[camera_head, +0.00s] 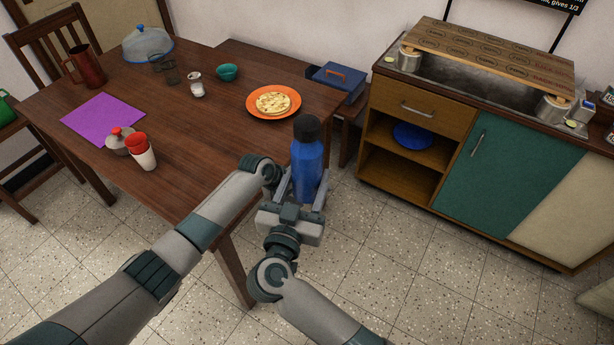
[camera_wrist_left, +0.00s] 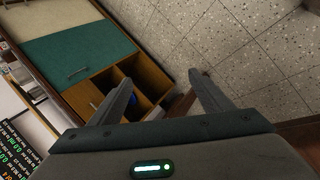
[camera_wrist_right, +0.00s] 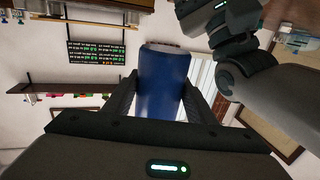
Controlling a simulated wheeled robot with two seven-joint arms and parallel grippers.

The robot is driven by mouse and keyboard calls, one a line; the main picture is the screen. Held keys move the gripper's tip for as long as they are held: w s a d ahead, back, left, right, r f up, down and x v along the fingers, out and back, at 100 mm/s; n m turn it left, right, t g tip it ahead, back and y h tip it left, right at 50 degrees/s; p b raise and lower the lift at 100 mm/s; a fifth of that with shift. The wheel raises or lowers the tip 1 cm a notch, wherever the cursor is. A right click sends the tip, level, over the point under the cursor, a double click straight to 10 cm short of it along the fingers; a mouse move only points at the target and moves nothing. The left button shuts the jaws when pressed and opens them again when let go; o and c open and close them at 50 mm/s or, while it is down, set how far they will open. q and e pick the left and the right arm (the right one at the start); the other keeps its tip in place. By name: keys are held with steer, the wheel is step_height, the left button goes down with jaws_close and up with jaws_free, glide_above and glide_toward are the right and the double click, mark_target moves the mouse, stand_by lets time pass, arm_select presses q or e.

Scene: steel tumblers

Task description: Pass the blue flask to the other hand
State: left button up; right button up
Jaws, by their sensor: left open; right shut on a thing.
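The blue flask (camera_head: 307,162) with a dark cap stands upright between the fingers of my right gripper (camera_head: 302,190), past the table's right edge. In the right wrist view my right gripper (camera_wrist_right: 160,92) is shut on the flask (camera_wrist_right: 163,72), one finger on each side. My left arm reaches in beside the flask; its fingers are hidden in the head view. In the left wrist view my left gripper (camera_wrist_left: 163,85) is open with nothing between its fingers, and the flask does not show there.
The wooden table (camera_head: 205,133) holds a plate (camera_head: 287,112) with flat food, a teal bowl (camera_head: 228,72), a purple mat (camera_head: 103,118) and a red-and-white cup (camera_head: 143,155). A cabinet (camera_head: 470,165) with a sink stands at right. Open floor (camera_head: 385,250) lies between.

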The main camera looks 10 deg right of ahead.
steer(key=shift+r, duration=0.1)
arm_select(q)
steer(key=s+a+f+n+y, duration=0.1)
steer(key=s+a+f, duration=0.3)
steer(key=s+f, duration=0.5)
steer(key=s+a+f+n+t+y, duration=0.1)
steer(key=s+a+f, duration=0.3)
steer(key=s+f, duration=0.5)
steer(key=s+a+f+n+y, duration=0.1)
steer(key=s+a+f, duration=0.35)
steer(key=f, duration=0.75)
steer(key=s+a+f+m+y, duration=0.1)
steer(key=s+a+f, duration=0.3)
steer(key=s, duration=0.8)
steer(key=s+a+f+m+g+y, duration=0.1)
steer(key=s+a+f+m, duration=0.2)
steer(key=s+a, duration=0.6)
steer(key=s+a+f+m+g+y, duration=0.1)
steer(key=s+a+f, duration=0.5)
steer(key=s, duration=0.9)
steer(key=shift+s+a+f+m+y, duration=0.4)
steer(key=shift+a+m, duration=0.3)
steer(key=shift+m, duration=0.4)
steer(key=shift+r, duration=0.1)
